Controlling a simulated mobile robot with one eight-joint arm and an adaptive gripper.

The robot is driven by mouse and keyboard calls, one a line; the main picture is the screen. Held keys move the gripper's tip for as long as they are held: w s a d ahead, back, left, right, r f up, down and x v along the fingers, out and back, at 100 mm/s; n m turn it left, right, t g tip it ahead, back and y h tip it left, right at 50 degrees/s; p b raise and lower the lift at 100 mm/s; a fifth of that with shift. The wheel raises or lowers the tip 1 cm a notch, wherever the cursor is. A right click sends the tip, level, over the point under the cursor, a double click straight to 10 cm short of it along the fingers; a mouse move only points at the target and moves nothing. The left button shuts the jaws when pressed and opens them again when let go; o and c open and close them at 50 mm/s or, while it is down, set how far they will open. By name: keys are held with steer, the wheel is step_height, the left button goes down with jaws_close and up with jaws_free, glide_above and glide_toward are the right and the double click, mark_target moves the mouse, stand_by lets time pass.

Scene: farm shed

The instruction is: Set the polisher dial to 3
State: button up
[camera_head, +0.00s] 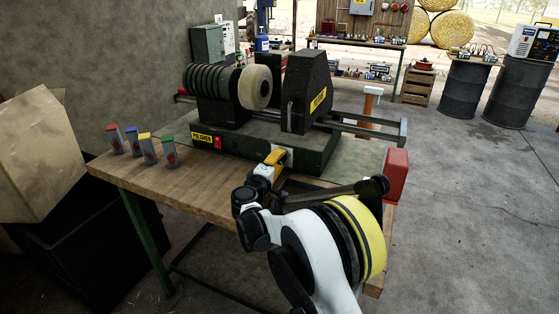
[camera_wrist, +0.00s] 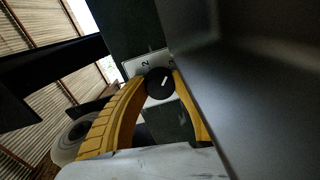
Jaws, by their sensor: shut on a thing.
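The polisher (camera_head: 255,140) stands on the workbench, with a yellow label and a red switch (camera_head: 217,143) on its front. In the wrist view its dial (camera_wrist: 158,86) is a round black knob with a white pointer mark, in front of a pale scale plate (camera_wrist: 132,68). A figure 2 shows on the plate above the knob; other figures are hidden or too small to read. My gripper (camera_head: 273,158) is at the front of the polisher. Its yellow fingers (camera_wrist: 161,79) are shut on the knob, one on each side. In the head view the gripper hides the dial.
Several small blocks with coloured tops (camera_head: 147,149) stand on the left of the workbench (camera_head: 178,185). A red box (camera_head: 396,175) is at its right end. A large cardboard box (camera_head: 38,150) sits at the left. The floor at the right is open.

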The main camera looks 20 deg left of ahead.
steer(key=shift+r, duration=0.1)
stand_by(0.3)
steer(key=o, duration=1.2)
